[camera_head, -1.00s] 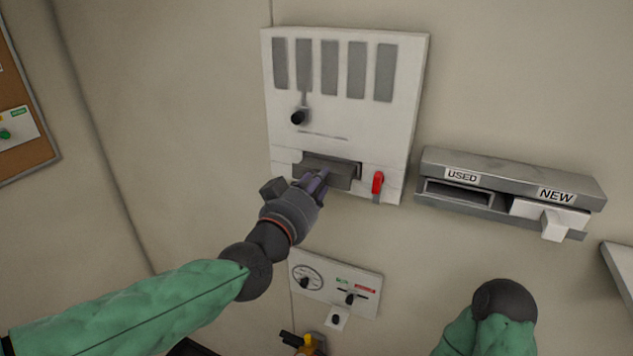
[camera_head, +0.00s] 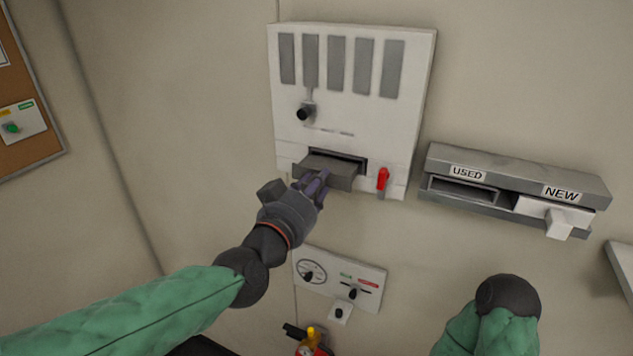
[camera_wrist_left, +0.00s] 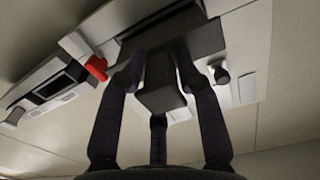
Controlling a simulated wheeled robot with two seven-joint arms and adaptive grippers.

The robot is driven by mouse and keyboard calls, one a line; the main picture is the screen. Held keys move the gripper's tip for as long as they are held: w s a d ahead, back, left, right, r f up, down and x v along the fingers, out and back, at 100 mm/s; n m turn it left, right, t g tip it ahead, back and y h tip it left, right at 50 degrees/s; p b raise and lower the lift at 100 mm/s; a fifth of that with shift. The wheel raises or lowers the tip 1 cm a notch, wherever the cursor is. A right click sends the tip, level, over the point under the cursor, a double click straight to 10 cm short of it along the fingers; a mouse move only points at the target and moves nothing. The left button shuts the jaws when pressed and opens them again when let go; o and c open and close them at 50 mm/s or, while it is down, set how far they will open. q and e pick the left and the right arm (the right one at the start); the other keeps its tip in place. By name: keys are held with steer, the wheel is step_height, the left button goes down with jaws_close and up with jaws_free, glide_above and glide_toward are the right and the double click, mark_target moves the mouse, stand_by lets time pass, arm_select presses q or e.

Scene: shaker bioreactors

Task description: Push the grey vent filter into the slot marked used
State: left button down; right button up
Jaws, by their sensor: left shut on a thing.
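The grey vent filter (camera_head: 328,172) is a flat block partly out of the opening in the white wall panel (camera_head: 400,120). My left gripper (camera_head: 318,181) is shut on its front handle. In the left wrist view the filter (camera_wrist_left: 185,32) shows above the fingers (camera_wrist_left: 160,85), with its handle between them. The slot marked USED (camera_head: 462,192) is an empty, dark opening in the grey wall holder (camera_head: 510,172) to the right. My right gripper is not in view; part of my right arm shows at the lower right.
A red lever (camera_head: 382,179) sits just right of the panel opening. A white filter with a handle (camera_head: 552,214) sits in the slot marked NEW. A small dial panel (camera_head: 340,284) is below. The wall between panel and holder is clear.

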arm_select(q)
steer(key=shift+s+a, duration=0.1)
steer(key=shift+s, duration=0.15)
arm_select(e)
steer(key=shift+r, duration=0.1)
arm_select(q)
steer(key=shift+p+v, duration=0.45)
steer(key=shift+v, duration=1)
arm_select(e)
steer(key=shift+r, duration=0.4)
